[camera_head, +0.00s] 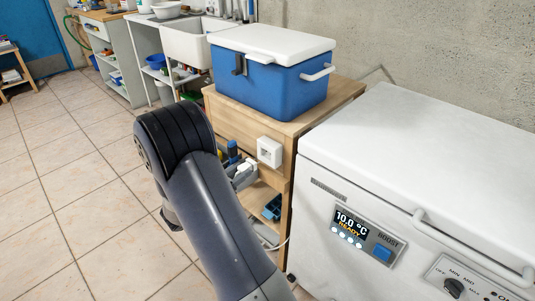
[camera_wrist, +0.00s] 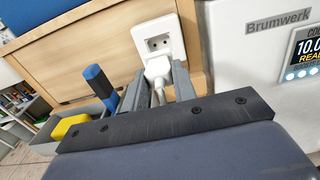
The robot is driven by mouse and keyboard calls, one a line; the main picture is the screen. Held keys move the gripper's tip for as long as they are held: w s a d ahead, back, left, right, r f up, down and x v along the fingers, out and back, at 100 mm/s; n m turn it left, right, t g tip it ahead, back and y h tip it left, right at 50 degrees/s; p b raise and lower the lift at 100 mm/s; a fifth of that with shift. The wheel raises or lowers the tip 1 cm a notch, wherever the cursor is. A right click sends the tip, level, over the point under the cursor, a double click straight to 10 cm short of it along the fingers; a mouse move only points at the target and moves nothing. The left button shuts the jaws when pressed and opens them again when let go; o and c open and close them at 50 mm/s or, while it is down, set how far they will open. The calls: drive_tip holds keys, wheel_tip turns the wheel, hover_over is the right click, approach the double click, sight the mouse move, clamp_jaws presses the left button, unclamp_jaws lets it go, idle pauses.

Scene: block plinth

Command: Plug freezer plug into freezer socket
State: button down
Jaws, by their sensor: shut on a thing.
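The freezer socket (camera_head: 269,151) is a white box on the wooden cabinet's side. In the wrist view the socket (camera_wrist: 159,40) shows its recessed face with two small holes uncovered. The freezer plug (camera_head: 246,168) is white. My gripper (camera_wrist: 161,82) is shut on the plug (camera_wrist: 157,68), with a grey finger on either side of it. In the wrist view the plug overlaps the socket's lower edge. In the head view my gripper (camera_head: 240,174) and the plug are left of and below the socket, apart from it. A white cord hangs from the plug between the fingers.
The white freezer (camera_head: 400,170) stands close on the right, its display reading 10.0 °C READY. A blue cooler (camera_head: 268,85) sits on the wooden cabinet (camera_head: 340,90). A blue-handled tool (camera_wrist: 100,88) and a yellow item (camera_wrist: 70,127) are left of my fingers. Tiled floor is clear at left.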

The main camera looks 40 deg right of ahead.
sight(248, 166)
drive_tip(key=shift+f+b, duration=0.2)
drive_tip(key=shift+b, duration=0.75)
drive_tip(key=shift+a+r, duration=0.1)
drive_tip(key=shift+a, duration=0.7)
drive_tip(key=shift+w+d+r, duration=0.1)
drive_tip(key=shift+w+d, duration=0.05)
drive_tip(key=shift+d, duration=2.55)
drive_tip(key=shift+w+d, duration=0.1)
drive_tip(key=shift+d, duration=1.35)
drive_tip(key=c, duration=1.1)
unclamp_jaws()
drive_tip(key=shift+o, duration=0.7)
drive_tip(key=o, duration=0.4)
drive_tip(key=shift+c, duration=0.2)
